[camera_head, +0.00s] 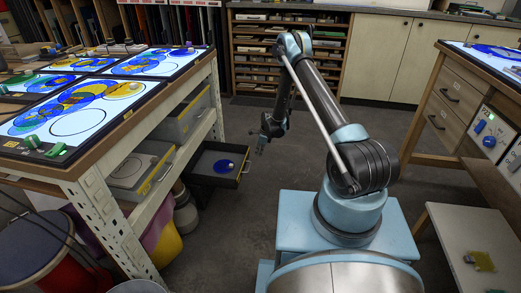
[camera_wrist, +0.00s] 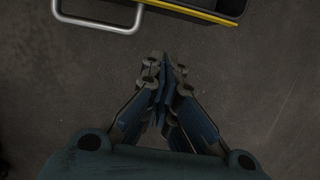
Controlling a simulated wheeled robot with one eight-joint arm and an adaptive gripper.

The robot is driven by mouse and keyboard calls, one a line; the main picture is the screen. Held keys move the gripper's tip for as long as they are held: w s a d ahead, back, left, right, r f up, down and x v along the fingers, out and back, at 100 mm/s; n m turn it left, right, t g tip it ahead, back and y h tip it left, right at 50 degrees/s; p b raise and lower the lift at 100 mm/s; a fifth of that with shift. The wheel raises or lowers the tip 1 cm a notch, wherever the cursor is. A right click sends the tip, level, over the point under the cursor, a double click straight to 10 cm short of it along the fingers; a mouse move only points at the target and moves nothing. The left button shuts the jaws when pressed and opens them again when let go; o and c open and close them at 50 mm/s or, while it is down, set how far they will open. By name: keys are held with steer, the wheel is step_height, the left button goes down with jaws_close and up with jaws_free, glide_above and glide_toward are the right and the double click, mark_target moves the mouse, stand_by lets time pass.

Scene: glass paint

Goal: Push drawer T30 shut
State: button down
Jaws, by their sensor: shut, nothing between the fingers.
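An open dark drawer (camera_head: 208,181) sticks out of the bench at left in the head view, with a blue disc (camera_head: 223,166) in it. I cannot read its label. My gripper (camera_head: 261,146) hangs to the right of the drawer front, apart from it. In the wrist view the drawer (camera_wrist: 228,7) shows at the top edge, with a yellow strip and a metal handle (camera_wrist: 98,29). My gripper (camera_wrist: 164,68) is shut and empty there, pointing toward the drawer with a floor gap between. Most of the drawer is outside the wrist view.
The left bench (camera_head: 92,178) carries lit panels with coloured glass and holds grey drawers (camera_head: 140,170) beside the open one. A yellow and purple bin (camera_head: 166,240) stands below. Another bench (camera_head: 445,120) is at right.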

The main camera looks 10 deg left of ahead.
steer(key=shift+w+a, duration=0.15)
steer(key=shift+a, duration=1.85)
